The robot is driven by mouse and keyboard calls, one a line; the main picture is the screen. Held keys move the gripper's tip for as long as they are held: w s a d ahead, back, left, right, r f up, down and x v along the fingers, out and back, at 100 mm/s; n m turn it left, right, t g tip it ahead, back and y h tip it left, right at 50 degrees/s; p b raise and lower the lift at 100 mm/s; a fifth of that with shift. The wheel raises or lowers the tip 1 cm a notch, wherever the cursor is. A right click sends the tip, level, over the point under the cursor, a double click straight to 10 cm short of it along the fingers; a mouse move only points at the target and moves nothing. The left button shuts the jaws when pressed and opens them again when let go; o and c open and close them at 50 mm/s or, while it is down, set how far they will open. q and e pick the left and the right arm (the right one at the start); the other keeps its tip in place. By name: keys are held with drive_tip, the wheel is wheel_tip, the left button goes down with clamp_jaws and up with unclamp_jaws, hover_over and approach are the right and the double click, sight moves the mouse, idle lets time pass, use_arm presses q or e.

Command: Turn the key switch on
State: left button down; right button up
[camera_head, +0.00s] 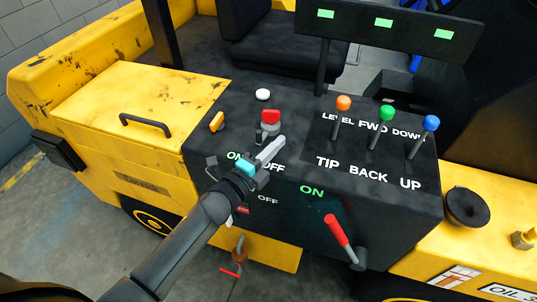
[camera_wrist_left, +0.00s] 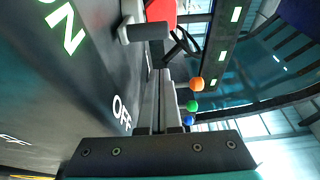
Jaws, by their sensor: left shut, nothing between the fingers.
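A red-topped switch with a grey body (camera_head: 270,118) stands on the black control panel (camera_head: 300,172), behind a green ON and a white OFF label; I take it for the key switch. In the left wrist view its red part (camera_wrist_left: 160,11) shows at the top, with a grey bar beside it. My left gripper (camera_head: 281,140) is shut and empty, its fingertips just in front and to the right of the switch. In the left wrist view the shut fingers (camera_wrist_left: 160,74) point toward it; contact cannot be told. My right gripper is not in view.
An orange knob (camera_head: 216,121) and a white button (camera_head: 263,94) are near the switch. Orange, green (camera_head: 387,113) and blue ball levers stand to the right. A red-handled lever (camera_head: 337,230) is on the panel's front. A yellow handled cover (camera_head: 120,105) lies left.

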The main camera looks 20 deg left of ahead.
sight(249, 149)
use_arm(q)
drive_tip(key=shift+s+a, duration=0.1)
drive_tip(key=shift+a, duration=1.7)
drive_tip(key=shift+a, duration=0.1)
drive_tip(key=shift+a+m+g+h, duration=0.35)
drive_tip(key=shift+m+h, duration=0.15)
drive_tip(key=shift+h, duration=0.2)
drive_tip(key=shift+a+f+m+g+h+b, duration=0.15)
drive_tip(key=shift+a+m+g+h+b, duration=0.25)
drive_tip(key=shift+m+h, duration=0.25)
drive_tip(key=shift+w+a+h+b, duration=0.15)
drive_tip(key=shift+a+h+b, duration=0.05)
drive_tip(key=shift+a, duration=0.35)
drive_tip(key=shift+w+a+h+b, duration=0.15)
drive_tip(key=shift+a, duration=0.35)
